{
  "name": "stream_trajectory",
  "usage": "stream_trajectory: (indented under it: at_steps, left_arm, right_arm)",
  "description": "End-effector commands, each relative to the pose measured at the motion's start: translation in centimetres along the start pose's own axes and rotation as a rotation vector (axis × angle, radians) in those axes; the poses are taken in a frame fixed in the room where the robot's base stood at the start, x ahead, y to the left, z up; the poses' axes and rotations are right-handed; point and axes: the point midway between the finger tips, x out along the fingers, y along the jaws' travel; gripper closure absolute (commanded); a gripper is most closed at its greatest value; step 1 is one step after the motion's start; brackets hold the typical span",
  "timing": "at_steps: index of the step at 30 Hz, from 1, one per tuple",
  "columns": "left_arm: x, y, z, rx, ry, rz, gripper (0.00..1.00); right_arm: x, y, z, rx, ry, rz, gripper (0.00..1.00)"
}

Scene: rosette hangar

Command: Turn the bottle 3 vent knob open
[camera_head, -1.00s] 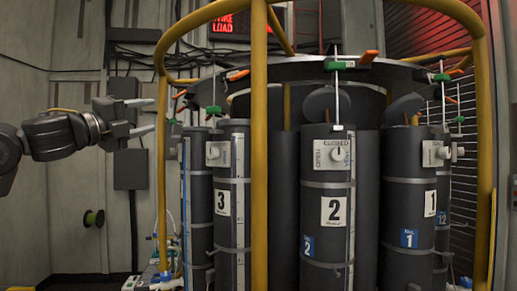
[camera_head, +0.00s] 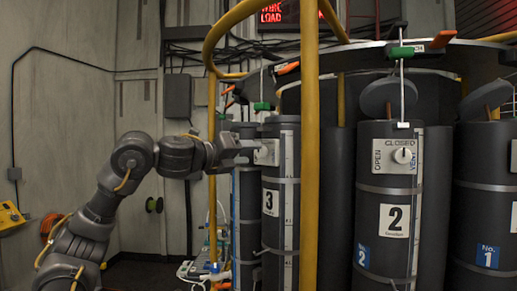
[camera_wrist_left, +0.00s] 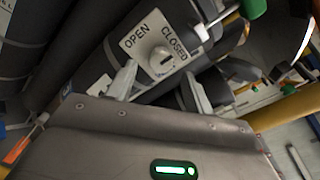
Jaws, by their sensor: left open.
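Bottle 3 (camera_head: 281,232) is a dark grey cylinder with a white "3" label, left of the yellow post in the head view. Its white vent plate (camera_head: 266,152) sits near its top. My left gripper (camera_head: 246,150) is at this plate, reaching in from the left. In the left wrist view, the plate (camera_wrist_left: 142,32) reads OPEN and CLOSED, and its round white knob (camera_wrist_left: 160,60) lies just beyond and between the open fingertips (camera_wrist_left: 158,82). The fingers appear apart from the knob. I cannot tell which word the knob's mark points to. My right gripper is not in view.
A yellow post (camera_head: 310,180) of the guard frame stands just right of bottle 3. Bottle 2 (camera_head: 372,260) has a similar knob (camera_head: 402,155). Orange-handled valves and green fittings line the ring above. Wall and open space are at left.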

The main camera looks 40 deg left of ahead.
Motion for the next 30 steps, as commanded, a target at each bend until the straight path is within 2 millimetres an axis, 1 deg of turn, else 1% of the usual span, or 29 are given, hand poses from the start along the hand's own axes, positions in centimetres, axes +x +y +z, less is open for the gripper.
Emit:
stream_trajectory:
  at_steps: [1, 3, 9, 13, 19, 20, 27, 30]
  left_arm:
    - [0.9, -0.2, 0.2, -0.001, 0.002, 0.001, 0.48]
    - [1.9, -0.1, 0.2, -0.002, 0.000, 0.003, 0.48]
    - [3.8, 0.0, 0.2, -0.001, -0.002, 0.001, 0.48]
    - [4.2, 0.0, 0.1, 0.000, -0.002, 0.001, 0.48]
    - [4.2, 0.0, 0.1, 0.000, -0.003, 0.001, 0.48]
    - [4.1, 0.0, 0.1, 0.000, -0.003, 0.001, 0.49]
    - [4.1, 0.0, 0.1, 0.000, -0.003, 0.001, 0.81]
    - [4.1, 0.0, 0.1, 0.000, -0.003, 0.001, 0.93]
  right_arm:
    - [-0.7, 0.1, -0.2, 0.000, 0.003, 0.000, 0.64]
    - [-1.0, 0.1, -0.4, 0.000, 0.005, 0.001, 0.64]
    - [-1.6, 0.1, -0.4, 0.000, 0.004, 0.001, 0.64]
    - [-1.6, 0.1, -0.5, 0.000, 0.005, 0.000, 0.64]
    - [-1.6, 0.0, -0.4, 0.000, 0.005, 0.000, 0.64]
    - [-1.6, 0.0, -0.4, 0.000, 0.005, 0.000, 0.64]
    - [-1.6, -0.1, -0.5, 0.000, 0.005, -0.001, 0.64]
    - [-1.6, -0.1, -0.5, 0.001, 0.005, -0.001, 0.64]
